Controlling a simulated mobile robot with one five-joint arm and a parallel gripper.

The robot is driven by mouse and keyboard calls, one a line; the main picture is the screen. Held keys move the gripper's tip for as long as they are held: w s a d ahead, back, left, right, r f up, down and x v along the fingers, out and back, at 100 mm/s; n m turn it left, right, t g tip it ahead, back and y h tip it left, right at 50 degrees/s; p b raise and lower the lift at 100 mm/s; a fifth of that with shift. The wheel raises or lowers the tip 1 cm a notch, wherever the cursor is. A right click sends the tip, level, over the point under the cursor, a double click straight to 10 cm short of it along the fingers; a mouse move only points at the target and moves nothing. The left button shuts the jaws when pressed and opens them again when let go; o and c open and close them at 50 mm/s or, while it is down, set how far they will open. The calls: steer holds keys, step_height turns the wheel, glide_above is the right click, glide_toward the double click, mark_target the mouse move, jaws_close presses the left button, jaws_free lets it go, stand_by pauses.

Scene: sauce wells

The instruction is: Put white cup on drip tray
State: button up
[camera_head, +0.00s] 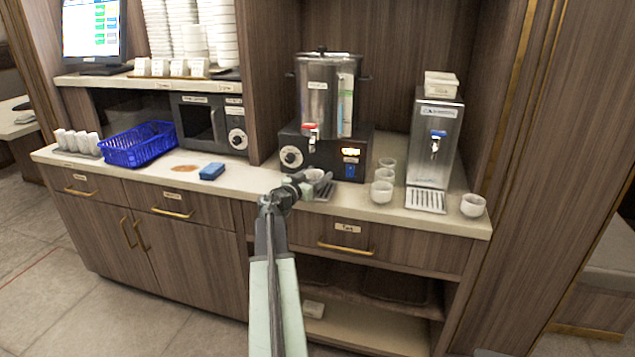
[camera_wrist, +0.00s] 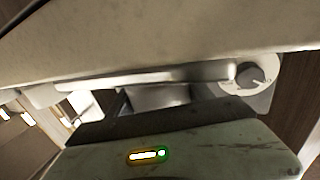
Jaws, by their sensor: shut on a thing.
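My gripper (camera_head: 303,186) is shut on a white cup (camera_head: 314,174) in front of the hot-water urn (camera_head: 326,95). The gripper hides part of the cup. A metal drip tray (camera_head: 325,193) shows partly beside and below the cup at the urn's base; whether the cup touches it I cannot tell. A second slatted drip tray (camera_head: 426,200) is in front of the steel dispenser (camera_head: 436,140), with no cup on it. In the wrist view a large pale surface fills the top, too close to identify with certainty.
Several white cups (camera_head: 381,191) stand on the counter between urn and dispenser, and one (camera_head: 473,205) right of the second tray. A blue basket (camera_head: 140,145), blue sponge (camera_head: 212,171) and microwave (camera_head: 208,122) are to the left. The counter's front edge runs under my arm.

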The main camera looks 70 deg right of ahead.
steer(key=shift+f, duration=0.1)
steer(key=o, duration=1.4)
steer(key=shift+r, duration=0.2)
steer(key=shift+a+r, duration=0.1)
steer(key=shift+a, duration=0.2)
steer(key=v, duration=1.1)
steer(key=shift+a, duration=0.25)
steer(key=shift+w, duration=0.1)
